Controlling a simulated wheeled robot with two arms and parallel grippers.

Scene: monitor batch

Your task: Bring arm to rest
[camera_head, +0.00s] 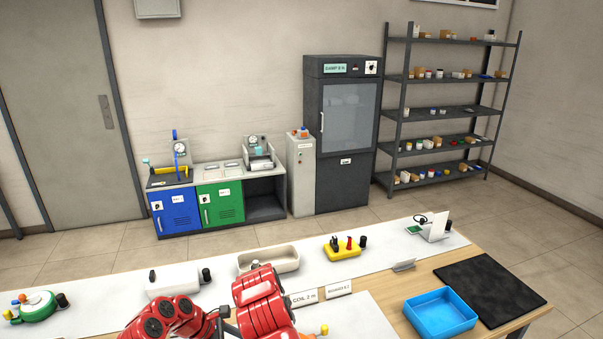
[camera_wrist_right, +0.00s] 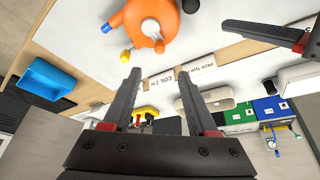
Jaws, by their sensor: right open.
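My right gripper (camera_wrist_right: 158,70) is open, with nothing between its two black fingers. It points over the workbench (camera_head: 395,290) in the right wrist view. What seems to be a finger of my left gripper (camera_wrist_right: 262,33) shows at that view's upper right edge; its other finger is out of view. In the head view, two red arm sections of mine show at the bottom, and both grippers are hidden or out of frame. An orange round device (camera_wrist_right: 145,25) with a yellow knob lies on the bench beyond the right fingers, apart from them; my arm mostly hides it in the head view.
The bench holds a blue tray (camera_head: 441,316), a black mat (camera_head: 490,287), a cream tray (camera_head: 292,262), a yellow block with knobs (camera_head: 343,252), a white box (camera_head: 172,282) and a green round device (camera_head: 37,306). Cabinets and a shelf rack (camera_head: 440,107) stand behind.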

